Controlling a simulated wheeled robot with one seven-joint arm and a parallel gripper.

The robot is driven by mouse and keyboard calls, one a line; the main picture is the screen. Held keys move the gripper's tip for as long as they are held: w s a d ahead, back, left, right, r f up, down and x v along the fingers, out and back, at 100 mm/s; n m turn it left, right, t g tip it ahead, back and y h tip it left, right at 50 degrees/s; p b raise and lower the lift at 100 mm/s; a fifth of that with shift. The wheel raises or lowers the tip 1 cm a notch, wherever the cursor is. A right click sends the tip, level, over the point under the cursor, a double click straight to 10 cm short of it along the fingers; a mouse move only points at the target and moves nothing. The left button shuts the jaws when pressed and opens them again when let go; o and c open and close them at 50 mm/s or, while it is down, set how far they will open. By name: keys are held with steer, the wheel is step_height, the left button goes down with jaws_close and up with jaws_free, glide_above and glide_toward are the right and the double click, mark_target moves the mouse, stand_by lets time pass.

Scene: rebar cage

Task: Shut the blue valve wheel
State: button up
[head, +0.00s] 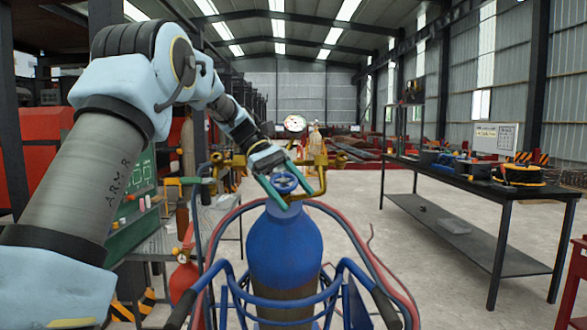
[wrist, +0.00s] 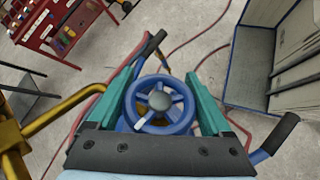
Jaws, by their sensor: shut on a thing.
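The blue valve wheel (head: 285,182) sits on top of a blue gas cylinder (head: 285,245) in the head view. In the wrist view the wheel (wrist: 160,104) is in the middle, with spokes, a grey hub and a small white mark at its lower left. My gripper (head: 290,190) reaches down to it from the upper left. Its two green fingers (wrist: 160,98) stand on either side of the wheel and are shut on its rim. The cylinder is mostly hidden below the wheel in the wrist view.
A brass regulator (head: 318,170) stands close beside the wheel. Red and blue hoses and a blue cart frame (head: 240,285) surround the cylinder. A dark workbench (head: 480,178) stands to the right, with a red extinguisher (head: 183,275) at left. Open floor lies between cart and bench.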

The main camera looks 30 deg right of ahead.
steer(key=shift+s+a+f+m+y+p, duration=0.1)
steer(key=shift+a+m+y+p, duration=0.1)
steer(key=shift+m+y+p, duration=0.75)
steer(key=shift+f+n+p, duration=0.1)
steer(key=shift+n+p, duration=0.2)
steer(key=shift+n, duration=0.05)
steer(key=o, duration=1.2)
steer(key=shift+c, duration=0.2)
steer(key=v, duration=1)
steer(key=shift+w+a+r, duration=0.25)
